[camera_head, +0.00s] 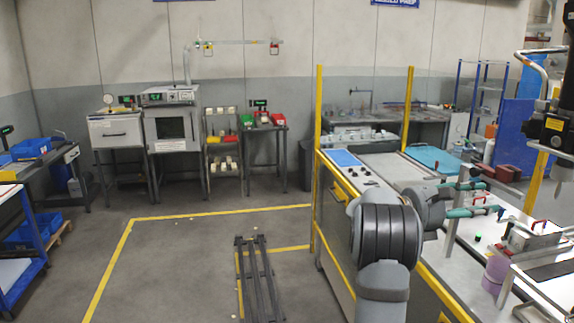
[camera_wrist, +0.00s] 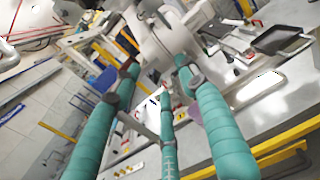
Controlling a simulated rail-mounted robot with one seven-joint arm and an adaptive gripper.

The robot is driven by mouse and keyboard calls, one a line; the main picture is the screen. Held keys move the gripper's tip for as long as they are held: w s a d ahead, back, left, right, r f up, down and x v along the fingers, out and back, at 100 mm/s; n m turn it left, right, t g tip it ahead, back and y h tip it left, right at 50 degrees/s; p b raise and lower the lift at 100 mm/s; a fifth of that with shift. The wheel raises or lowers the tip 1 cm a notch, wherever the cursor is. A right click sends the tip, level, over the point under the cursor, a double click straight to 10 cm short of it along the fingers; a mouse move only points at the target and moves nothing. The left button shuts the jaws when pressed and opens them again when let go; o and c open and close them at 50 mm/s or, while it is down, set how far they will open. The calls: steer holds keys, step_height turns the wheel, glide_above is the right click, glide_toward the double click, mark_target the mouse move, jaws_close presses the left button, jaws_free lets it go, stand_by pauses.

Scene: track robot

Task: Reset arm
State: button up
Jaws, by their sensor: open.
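My gripper (camera_head: 490,198) is at the right in the head view, over the grey-topped workbench (camera_head: 405,172). Its teal fingers point to the right and are spread apart. In the wrist view my gripper (camera_wrist: 160,78) also shows, with its teal fingers apart and nothing held between them. My grey and black arm rises from the bottom of the head view in front of the bench's yellow edge. It hides part of the bench front. I cannot tell the exact gap between the fingers and the things behind them.
A purple cylinder (camera_head: 496,273) and red-handled clamps (camera_head: 538,226) stand on the bench near my gripper. A blue-green panel (camera_head: 433,159) lies farther back on it. A yellow post (camera_head: 319,100) rises at the bench's far-left corner.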

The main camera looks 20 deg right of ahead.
steer(key=d, duration=0.8)
steer(key=shift+r+t, duration=0.3)
steer(key=shift+t, duration=0.1)
